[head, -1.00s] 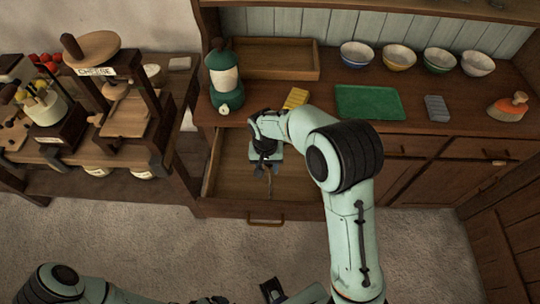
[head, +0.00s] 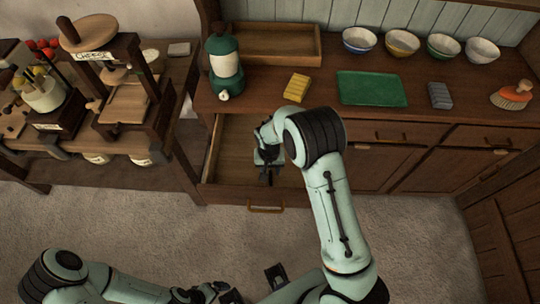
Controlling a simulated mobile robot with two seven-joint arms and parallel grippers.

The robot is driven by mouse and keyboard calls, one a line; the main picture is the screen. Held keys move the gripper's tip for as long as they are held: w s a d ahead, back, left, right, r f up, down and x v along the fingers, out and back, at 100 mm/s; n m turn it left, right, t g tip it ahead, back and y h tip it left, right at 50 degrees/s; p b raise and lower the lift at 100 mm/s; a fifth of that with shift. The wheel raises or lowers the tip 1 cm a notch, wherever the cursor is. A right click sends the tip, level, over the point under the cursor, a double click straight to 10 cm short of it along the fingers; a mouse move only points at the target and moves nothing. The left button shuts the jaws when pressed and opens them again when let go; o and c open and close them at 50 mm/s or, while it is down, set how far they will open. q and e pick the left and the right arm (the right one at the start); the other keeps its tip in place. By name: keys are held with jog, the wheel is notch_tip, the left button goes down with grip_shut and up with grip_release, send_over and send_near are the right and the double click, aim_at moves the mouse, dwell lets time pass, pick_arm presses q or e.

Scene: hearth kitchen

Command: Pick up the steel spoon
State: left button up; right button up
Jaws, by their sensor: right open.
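My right gripper (head: 266,177) is open, pointing down into the open drawer (head: 230,160) near its front. The steel spoon cannot be made out now. It may be hidden under the gripper and wrist, which cover part of the drawer floor. My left gripper (head: 219,294) is low at the bottom edge of the view, over the floor and away from the drawer. Its jaws are too small and dark to read.
A wooden rack (head: 125,105) stands at left.

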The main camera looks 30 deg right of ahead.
jog(key=shift+f, duration=0.8)
jog(key=shift+f, duration=0.1)
grip_shut()
